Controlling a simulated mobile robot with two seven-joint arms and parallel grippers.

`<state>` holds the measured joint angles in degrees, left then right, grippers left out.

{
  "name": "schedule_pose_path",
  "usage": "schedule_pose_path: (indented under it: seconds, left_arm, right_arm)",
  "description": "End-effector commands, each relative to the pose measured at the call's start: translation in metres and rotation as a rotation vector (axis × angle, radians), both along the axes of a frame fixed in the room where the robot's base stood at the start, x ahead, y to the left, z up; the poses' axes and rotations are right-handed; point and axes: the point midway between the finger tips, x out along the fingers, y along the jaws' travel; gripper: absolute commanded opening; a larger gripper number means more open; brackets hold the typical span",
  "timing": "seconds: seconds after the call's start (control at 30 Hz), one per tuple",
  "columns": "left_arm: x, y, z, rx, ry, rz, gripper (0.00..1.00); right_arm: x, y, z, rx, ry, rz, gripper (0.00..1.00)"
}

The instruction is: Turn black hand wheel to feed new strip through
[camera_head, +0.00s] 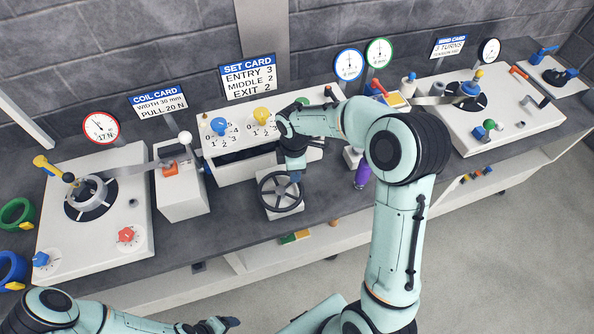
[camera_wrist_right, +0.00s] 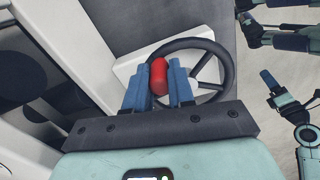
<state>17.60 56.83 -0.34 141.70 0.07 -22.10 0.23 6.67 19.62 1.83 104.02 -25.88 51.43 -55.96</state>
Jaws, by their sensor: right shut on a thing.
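The black hand wheel (camera_head: 283,213) stands on a small white block at the front of the middle machine, below the dials. My right gripper (camera_head: 293,172) comes down over the wheel's far edge. In the right wrist view its two blue fingers (camera_wrist_right: 158,88) are shut on a red handle (camera_wrist_right: 158,75) at the rim of the wheel (camera_wrist_right: 190,43). The head view hides the handle behind the gripper. A grey strip (camera_head: 128,170) runs from the coil (camera_head: 86,192) towards the middle machine. My left gripper (camera_head: 217,325) is low at the front edge, away from the wheel.
The SET CARD (camera_head: 248,76) reads entry 3, middle 2, exit 2. Blue (camera_head: 219,126) and yellow (camera_head: 262,116) knobs are on the panel. A purple-handled tool (camera_head: 362,174) stands right of the wheel. Coloured blocks (camera_head: 295,237) lie at the bench's front. The right machine (camera_head: 505,125) carries another reel.

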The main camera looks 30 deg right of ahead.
Motion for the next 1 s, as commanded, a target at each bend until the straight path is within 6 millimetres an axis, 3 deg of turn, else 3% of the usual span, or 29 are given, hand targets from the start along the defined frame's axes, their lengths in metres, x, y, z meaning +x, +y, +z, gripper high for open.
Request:
schedule_pose_path:
  seconds: [0.4,0.97,1.0]
  left_arm:
    - [0.0122,0.0,0.0115,0.0,-0.013,0.0,0.74]
    - [0.0131,0.0,0.0122,0.0,-0.015,0.0,0.74]
    - [0.0131,0.0,0.0122,0.0,-0.015,0.0,0.74]
  right_arm:
    - [0.0113,0.0028,0.0017,-0.001,-0.004,0.188,0.0]
    - [0.0122,0.0034,0.0013,0.0,-0.005,0.213,0.0]
    - [0.0122,0.0034,0.0013,0.0,-0.005,0.212,0.36]
